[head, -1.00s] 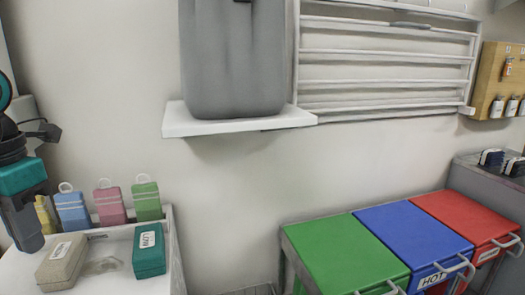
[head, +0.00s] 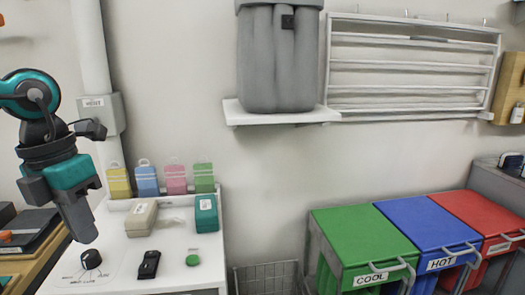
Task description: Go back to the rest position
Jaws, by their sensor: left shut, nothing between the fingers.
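My left gripper (head: 82,236) hangs at the left of the head view, fingers pointing down and shut, with nothing held. It is in front of the white cabinet top (head: 125,250), its tip just above the black dial (head: 92,260) in the picture. I cannot tell its exact height over the surface. My right gripper is not in view.
Beige (head: 141,219) and teal (head: 206,214) boxes lie on the cabinet, with several coloured tags behind. A green button (head: 192,260) and black switch (head: 149,265) are in front. Green (head: 362,240), blue (head: 425,225) and red (head: 480,215) bins stand right. A wire basket (head: 268,278) stands between.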

